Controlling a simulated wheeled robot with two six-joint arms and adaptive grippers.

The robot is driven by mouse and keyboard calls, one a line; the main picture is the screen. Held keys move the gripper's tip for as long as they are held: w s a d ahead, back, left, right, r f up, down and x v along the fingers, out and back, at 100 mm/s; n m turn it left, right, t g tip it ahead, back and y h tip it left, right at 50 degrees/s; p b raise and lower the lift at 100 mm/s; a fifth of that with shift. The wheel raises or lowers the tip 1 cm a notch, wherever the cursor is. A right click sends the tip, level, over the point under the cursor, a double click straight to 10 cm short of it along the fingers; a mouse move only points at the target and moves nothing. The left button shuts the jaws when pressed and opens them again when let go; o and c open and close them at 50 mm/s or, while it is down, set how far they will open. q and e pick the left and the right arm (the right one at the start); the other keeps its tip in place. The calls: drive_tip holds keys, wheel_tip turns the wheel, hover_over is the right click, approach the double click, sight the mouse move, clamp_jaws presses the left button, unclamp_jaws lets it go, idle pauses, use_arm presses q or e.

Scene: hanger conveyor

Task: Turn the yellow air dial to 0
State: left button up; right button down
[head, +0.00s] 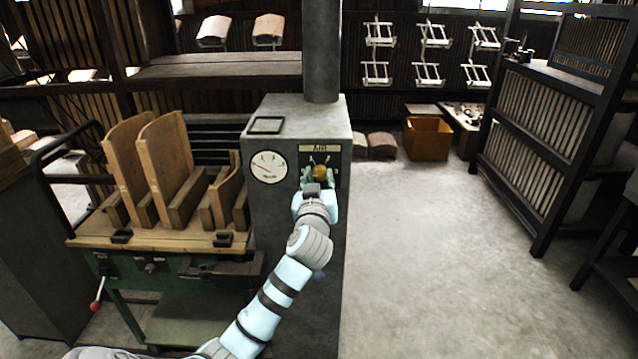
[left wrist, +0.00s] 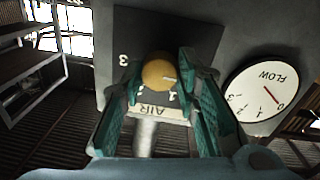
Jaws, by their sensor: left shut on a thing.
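The yellow air dial (head: 320,172) sits on a dark panel on the front of a grey cabinet, under a label reading AIR. My right gripper is not in view.
A round FLOW gauge (head: 268,167) is left of the panel; in the left wrist view its red needle (left wrist: 271,95) points close to 0. A wooden-topped cart (head: 160,236) with curved wooden pieces stands left of the cabinet (head: 298,115). Floor to the right is clear.

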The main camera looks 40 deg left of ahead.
use_arm(q)
drive_tip(key=shift+f, duration=0.15)
idle(0.3)
drive_tip(key=o, duration=1.2)
drive_tip(key=shift+c, duration=0.2)
drive_tip(key=v, duration=1.2)
